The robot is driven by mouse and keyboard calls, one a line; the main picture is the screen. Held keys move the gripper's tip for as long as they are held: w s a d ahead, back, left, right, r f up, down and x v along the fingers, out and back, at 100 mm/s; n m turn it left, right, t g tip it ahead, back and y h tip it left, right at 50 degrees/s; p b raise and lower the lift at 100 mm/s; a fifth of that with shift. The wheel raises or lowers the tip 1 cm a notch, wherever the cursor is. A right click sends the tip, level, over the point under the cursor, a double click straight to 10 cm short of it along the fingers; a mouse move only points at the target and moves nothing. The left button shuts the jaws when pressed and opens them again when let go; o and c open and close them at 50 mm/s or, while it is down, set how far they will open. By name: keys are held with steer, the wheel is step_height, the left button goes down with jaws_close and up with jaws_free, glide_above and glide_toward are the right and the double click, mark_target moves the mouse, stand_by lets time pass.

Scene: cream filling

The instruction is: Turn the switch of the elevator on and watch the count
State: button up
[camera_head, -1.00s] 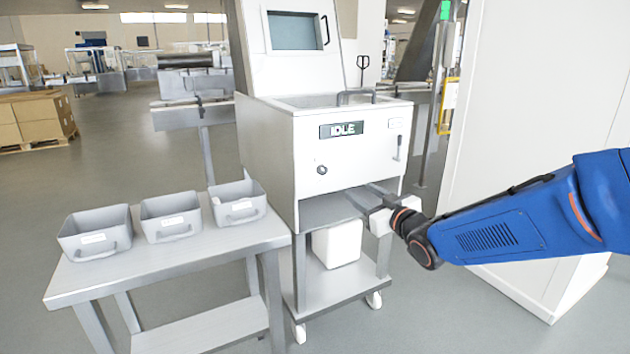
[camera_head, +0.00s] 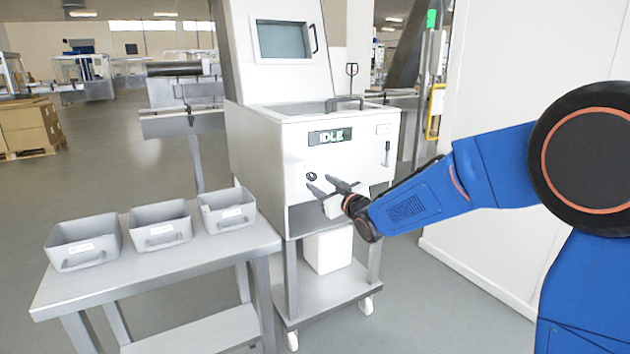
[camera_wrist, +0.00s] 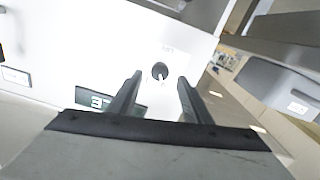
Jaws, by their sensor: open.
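A small dark round switch (camera_head: 311,177) sits below the display. The switch also shows in the wrist view (camera_wrist: 160,71), with a light pointer mark on it, ahead of and between my fingers. My gripper (camera_head: 321,186) is in front of the panel, close to the switch at its lower right. Its two fingers are apart and empty. In the wrist view my gripper (camera_wrist: 156,88) points at the panel. I cannot tell whether the fingertips touch the panel.
A metal table (camera_head: 215,254) at the left holds three grey bins, (camera_head: 82,242) (camera_head: 160,225) (camera_head: 227,210). A white container (camera_head: 327,250) stands on the machine's lower shelf. A slim lever (camera_head: 387,153) is at the panel's right. A white wall (camera_head: 510,90) stands to the right.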

mark_target(313, 178)
steer(key=shift+x, duration=2.3)
steer(key=c, duration=1.1)
